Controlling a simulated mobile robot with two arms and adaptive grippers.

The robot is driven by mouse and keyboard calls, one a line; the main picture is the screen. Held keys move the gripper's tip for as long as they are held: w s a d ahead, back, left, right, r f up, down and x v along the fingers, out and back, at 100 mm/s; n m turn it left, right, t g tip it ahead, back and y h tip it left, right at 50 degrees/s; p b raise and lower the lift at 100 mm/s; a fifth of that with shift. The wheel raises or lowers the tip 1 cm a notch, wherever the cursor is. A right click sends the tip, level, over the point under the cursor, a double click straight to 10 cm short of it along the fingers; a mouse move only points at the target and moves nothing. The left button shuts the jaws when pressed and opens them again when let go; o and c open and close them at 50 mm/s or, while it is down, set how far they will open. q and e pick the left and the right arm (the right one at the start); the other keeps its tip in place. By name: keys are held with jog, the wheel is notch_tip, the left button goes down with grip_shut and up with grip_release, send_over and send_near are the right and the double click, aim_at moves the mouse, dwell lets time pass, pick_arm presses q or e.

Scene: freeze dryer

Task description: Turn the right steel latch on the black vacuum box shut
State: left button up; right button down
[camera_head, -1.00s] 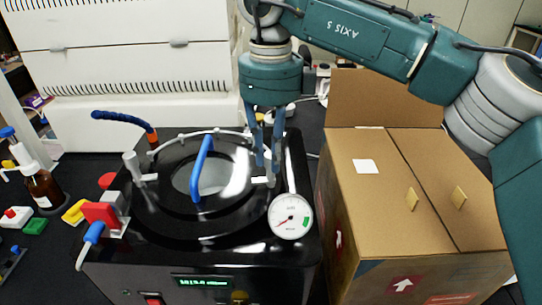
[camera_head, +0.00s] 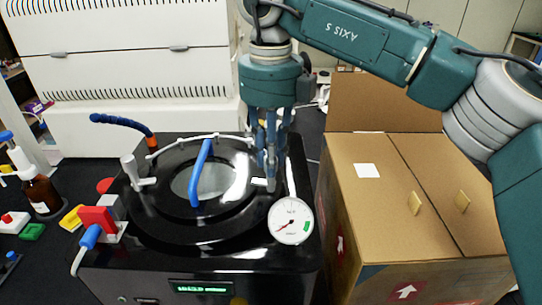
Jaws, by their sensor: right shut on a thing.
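The black vacuum box (camera_head: 160,255) stands at the left centre, with a round lid and window on top and a blue handle (camera_head: 202,172) across it. The right steel latch (camera_head: 258,182) is at the lid's right edge; only a small pale part shows, and the gripper hides the rest. My right gripper (camera_head: 269,178) points down over it, its fingers close together and shut on the latch. The left steel latch (camera_head: 138,172) stands at the lid's left edge with its post up. My left gripper is not in view.
A white dial gauge (camera_head: 290,221) stands at the box's front right corner. A large cardboard box (camera_head: 345,210) is close on the right. A red and grey valve (camera_head: 98,220) sits at the left, near a brown bottle (camera_head: 40,192). A white cabinet (camera_head: 130,60) stands behind.

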jog(key=shift+w+r, duration=0.1)
jog(key=shift+r, duration=0.1)
jog(key=c, duration=1.7)
grip_release()
jog(key=shift+c, duration=0.2)
jog(key=shift+o, duration=0.9)
jog(key=shift+f, duration=0.15)
notch_tip(320, 180, up, 12)
